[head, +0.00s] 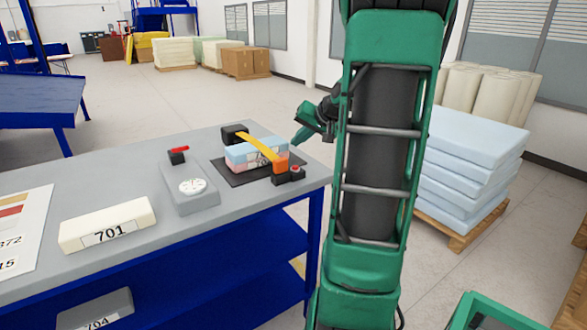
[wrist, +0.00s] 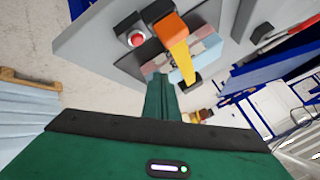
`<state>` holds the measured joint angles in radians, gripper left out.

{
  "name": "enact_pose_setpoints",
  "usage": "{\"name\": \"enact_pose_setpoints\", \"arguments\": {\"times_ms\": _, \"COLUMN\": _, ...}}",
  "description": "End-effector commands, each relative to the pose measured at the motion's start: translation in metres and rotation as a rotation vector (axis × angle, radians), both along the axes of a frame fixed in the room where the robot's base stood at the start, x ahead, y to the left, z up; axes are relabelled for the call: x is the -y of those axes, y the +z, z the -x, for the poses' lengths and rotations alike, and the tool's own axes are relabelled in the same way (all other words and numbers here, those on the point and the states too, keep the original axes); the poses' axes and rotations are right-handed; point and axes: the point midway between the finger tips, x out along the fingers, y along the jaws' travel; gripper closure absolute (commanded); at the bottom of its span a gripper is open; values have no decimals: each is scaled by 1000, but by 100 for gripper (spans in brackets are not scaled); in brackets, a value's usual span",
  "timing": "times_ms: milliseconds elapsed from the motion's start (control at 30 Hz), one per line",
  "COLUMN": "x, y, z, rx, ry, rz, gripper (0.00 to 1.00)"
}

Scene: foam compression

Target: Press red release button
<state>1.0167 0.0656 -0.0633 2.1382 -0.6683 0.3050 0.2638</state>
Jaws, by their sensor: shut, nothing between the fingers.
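The red release button (head: 295,168) sits on a small black housing beside an orange clasp (head: 280,165) at the right end of the tabletop. The wrist view shows the button (wrist: 136,39) at upper left, next to the orange clasp. A yellow strap (head: 262,148) runs over stacked pink and light blue foam (head: 243,153) on a dark plate. My gripper (head: 295,140) is shut and empty, behind and above the button in the head view and apart from it. The wrist view shows its closed fingers (wrist: 160,78) below the button.
On the grey table (head: 130,177) stand a dial gauge (head: 192,187) with a red lever and a cream block marked 701 (head: 108,224). A blue foam stack (head: 465,170) on a pallet is at right. Open floor lies behind the table.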

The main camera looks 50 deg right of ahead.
Motion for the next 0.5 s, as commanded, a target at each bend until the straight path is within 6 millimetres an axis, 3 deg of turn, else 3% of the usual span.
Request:
{"name": "enact_pose_setpoints", "arguments": {"times_ms": 300, "x": 0, "y": -39, "z": 0, "rx": -1, "ry": 0, "rz": -3, "gripper": 100}}
{"name": "enact_pose_setpoints", "arguments": {"times_ms": 500, "x": 0, "y": -53, "z": 0, "rx": -1, "ry": 1, "rz": -1, "gripper": 100}}
